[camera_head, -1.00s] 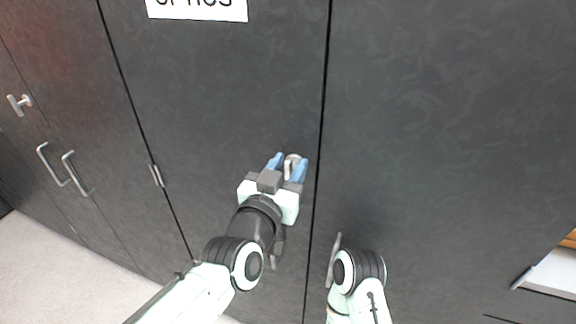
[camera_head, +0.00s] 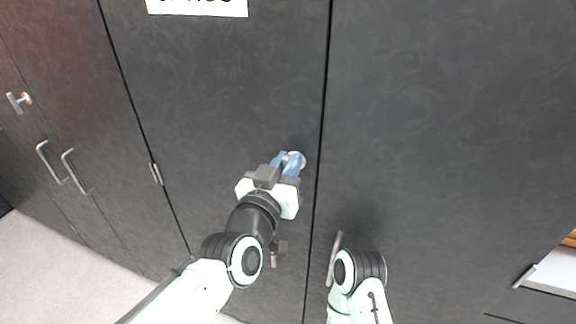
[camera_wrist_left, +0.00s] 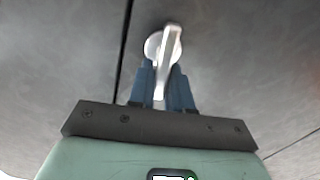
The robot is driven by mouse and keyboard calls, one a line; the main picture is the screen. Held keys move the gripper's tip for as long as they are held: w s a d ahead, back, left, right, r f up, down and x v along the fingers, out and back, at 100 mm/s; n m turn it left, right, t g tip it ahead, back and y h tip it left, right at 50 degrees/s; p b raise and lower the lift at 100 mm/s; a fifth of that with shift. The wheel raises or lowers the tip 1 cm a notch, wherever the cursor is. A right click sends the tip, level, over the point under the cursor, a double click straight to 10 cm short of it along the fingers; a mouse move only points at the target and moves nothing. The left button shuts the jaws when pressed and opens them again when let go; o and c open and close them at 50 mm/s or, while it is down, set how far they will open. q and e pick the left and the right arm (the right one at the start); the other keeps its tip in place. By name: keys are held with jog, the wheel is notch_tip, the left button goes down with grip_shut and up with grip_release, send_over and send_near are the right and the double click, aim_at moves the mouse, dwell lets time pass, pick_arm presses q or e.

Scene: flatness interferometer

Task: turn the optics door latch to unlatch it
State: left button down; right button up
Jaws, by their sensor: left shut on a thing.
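The optics door (camera_head: 225,95) is a dark grey panel with a partly cut-off white label (camera_head: 197,7) at its top. Its latch (camera_head: 296,157) is a small silver handle on a round base near the door's right edge, mostly hidden by my fingers in the head view. In the left wrist view the latch (camera_wrist_left: 168,55) hangs nearly upright, slightly tilted, with its lower end between the blue fingers. My left gripper (camera_head: 288,163) is shut on the latch handle. My right arm shows at the lower middle, but its gripper cannot be made out.
A dark panel (camera_head: 450,120) stands right of the door seam. Two bar handles (camera_head: 75,172) and another latch (camera_head: 19,102) are on the panels at left. A hinge (camera_head: 156,174) marks the door's left edge. A white ledge (camera_head: 553,274) is at lower right.

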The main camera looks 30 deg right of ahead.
pick_arm(q)
jog(key=n, duration=0.1)
jog(key=n+b, duration=0.1)
jog(key=n, duration=0.1)
jog(key=shift+w+a+f+n, duration=0.2)
jog(key=shift+w+a+n, duration=0.05)
jog(key=shift+n, duration=0.05)
jog(key=shift+w+a+f+n+b, duration=0.2)
jog(key=shift+n+b, duration=0.4)
jog(key=shift+n, duration=1.45)
jog(key=shift+w+f+n+b, duration=0.1)
jog(key=shift+f+n+b, duration=0.4)
jog(key=shift+n, duration=1.5)
jog(key=shift+w+a+f+n+b, duration=0.1)
jog(key=shift+n+b, duration=0.65)
jog(key=shift+n, duration=1.3)
pick_arm(e)
jog(key=shift+t, duration=0.4)
jog(key=shift+w+f, duration=0.3)
jog(key=shift+f, duration=0.35)
jog(key=shift+w+f, duration=0.25)
jog(key=shift+f, duration=0.4)
jog(key=shift+w+f, duration=0.3)
jog(key=shift+f, duration=0.35)
pick_arm(q)
jog(key=c, duration=1.1)
grip_release()
jog(key=shift+c, duration=0.2)
pick_arm(e)
jog(key=shift+f, duration=0.1)
